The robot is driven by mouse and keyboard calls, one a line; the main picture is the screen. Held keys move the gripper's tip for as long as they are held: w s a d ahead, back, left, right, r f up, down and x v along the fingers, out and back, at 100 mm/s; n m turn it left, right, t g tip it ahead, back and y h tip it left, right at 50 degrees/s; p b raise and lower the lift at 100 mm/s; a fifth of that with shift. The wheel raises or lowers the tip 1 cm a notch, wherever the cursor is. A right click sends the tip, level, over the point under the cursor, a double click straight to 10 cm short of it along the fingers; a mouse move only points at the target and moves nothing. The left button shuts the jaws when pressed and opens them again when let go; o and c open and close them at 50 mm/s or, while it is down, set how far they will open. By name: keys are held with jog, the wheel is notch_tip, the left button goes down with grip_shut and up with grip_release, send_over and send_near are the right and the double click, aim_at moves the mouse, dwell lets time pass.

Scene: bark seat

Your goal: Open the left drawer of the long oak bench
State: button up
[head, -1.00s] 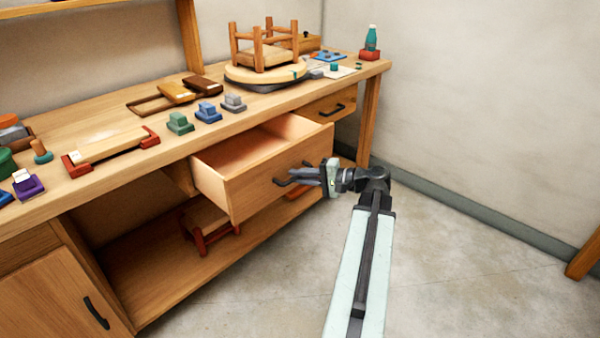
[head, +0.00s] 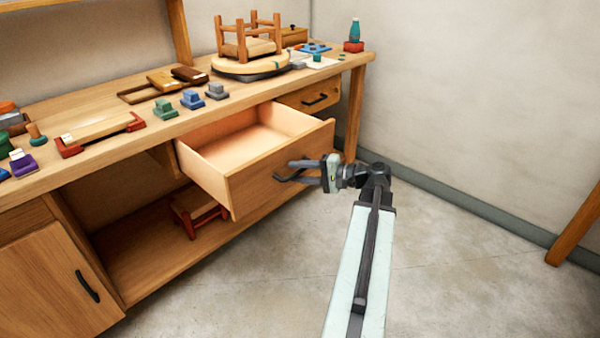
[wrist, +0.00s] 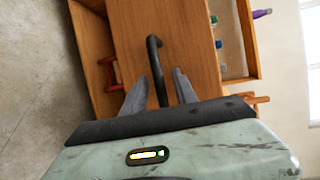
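The long oak bench (head: 110,85) runs along the wall in the head view. A wide drawer (head: 265,180) under its top is pulled well out, and its inside looks empty. Its dark bar handle (head: 290,178) is on the front face. My gripper (head: 297,170) is at this handle. In the wrist view the handle (wrist: 155,62) lies between my two grey fingers (wrist: 160,85), which stand apart with gaps visible beside the bar. A smaller drawer (head: 312,97) to the right, with its own dark handle, is shut.
A cupboard door (head: 55,285) with a dark handle is shut at lower left. A small red-legged stool (head: 195,208) sits on the lower shelf. An upturned stool (head: 248,38), coloured blocks and a bottle (head: 354,31) stand on the top. The floor (head: 460,260) to the right is clear.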

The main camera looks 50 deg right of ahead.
jog(key=p+v, duration=0.1)
jog(key=v, duration=0.6)
jog(key=shift+s, duration=0.35)
jog(key=shift+d+r, duration=0.1)
jog(key=shift+d, duration=0.05)
